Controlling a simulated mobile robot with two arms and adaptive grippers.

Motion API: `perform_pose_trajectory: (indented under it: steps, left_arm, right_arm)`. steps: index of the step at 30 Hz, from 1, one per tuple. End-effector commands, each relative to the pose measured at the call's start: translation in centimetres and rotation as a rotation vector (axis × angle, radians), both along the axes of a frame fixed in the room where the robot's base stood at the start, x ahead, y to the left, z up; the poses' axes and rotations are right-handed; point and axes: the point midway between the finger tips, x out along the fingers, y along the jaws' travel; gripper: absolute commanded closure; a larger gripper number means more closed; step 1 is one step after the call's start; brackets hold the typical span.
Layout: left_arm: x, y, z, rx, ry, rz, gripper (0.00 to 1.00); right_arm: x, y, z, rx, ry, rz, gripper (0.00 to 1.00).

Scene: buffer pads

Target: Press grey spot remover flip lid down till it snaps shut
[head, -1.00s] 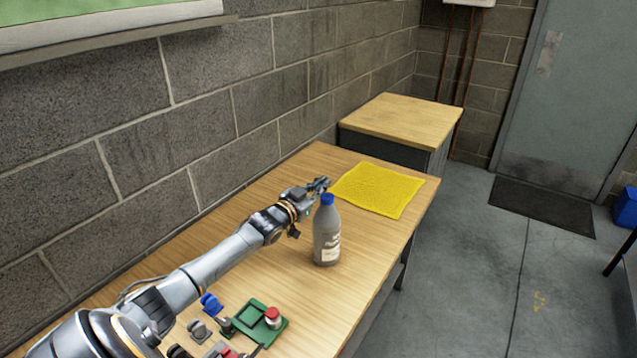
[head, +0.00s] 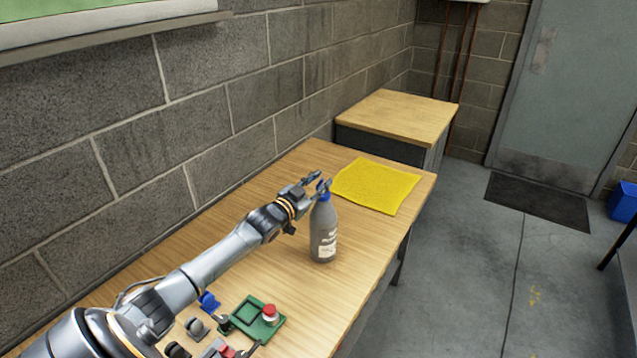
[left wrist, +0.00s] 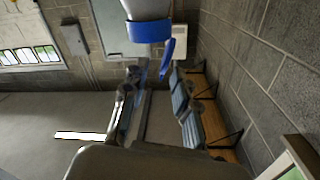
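The grey spot remover bottle (head: 323,240) stands upright on the wooden bench, with a pale label and a blue cap (head: 323,196). In the left wrist view the bottle (left wrist: 146,8) shows at the top edge, with its blue collar (left wrist: 150,31) and a blue lid flap (left wrist: 167,57) sticking out from it, so the lid looks open. My left gripper (head: 322,182) is at cap height, right by the cap and partly over it in the head view. Its fingers (left wrist: 159,73) are apart with nothing between them; the flap is just beyond the fingertips. Contact cannot be told. My right gripper is not in view.
A yellow cloth (head: 376,186) lies on the bench (head: 285,285) behind the bottle. A green plate with a red button (head: 270,312) and several small blue and grey parts lie in front, near my left arm. A block wall (head: 200,110) runs along the bench's left side.

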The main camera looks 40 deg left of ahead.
Motion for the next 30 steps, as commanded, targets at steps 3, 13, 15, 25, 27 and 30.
perform_pose_trajectory:
  steps: [3, 13, 15, 25, 27, 30]
  left_arm:
    - [0.0, 0.0, 0.0, 0.000, 0.000, 0.000, 0.72]
    - [-2.3, -0.2, -0.2, -0.002, 0.002, -0.001, 0.72]
    - [-3.5, -0.2, -0.2, 0.000, 0.004, -0.001, 0.72]
    - [-9.3, -0.6, -0.2, 0.000, 0.004, -0.001, 0.72]
    - [-10.2, -0.6, -0.2, -0.001, 0.003, -0.001, 0.72]
    - [-11.2, -0.6, -0.1, 0.000, 0.001, -0.001, 0.72]
  right_arm:
    - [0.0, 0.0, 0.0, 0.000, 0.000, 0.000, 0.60]
    - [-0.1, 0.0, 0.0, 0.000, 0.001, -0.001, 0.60]
    - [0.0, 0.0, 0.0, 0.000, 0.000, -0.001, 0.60]
    - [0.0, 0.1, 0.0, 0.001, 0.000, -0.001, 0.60]
    - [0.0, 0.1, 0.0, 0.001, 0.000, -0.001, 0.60]
    - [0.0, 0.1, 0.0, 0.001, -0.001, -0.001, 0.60]
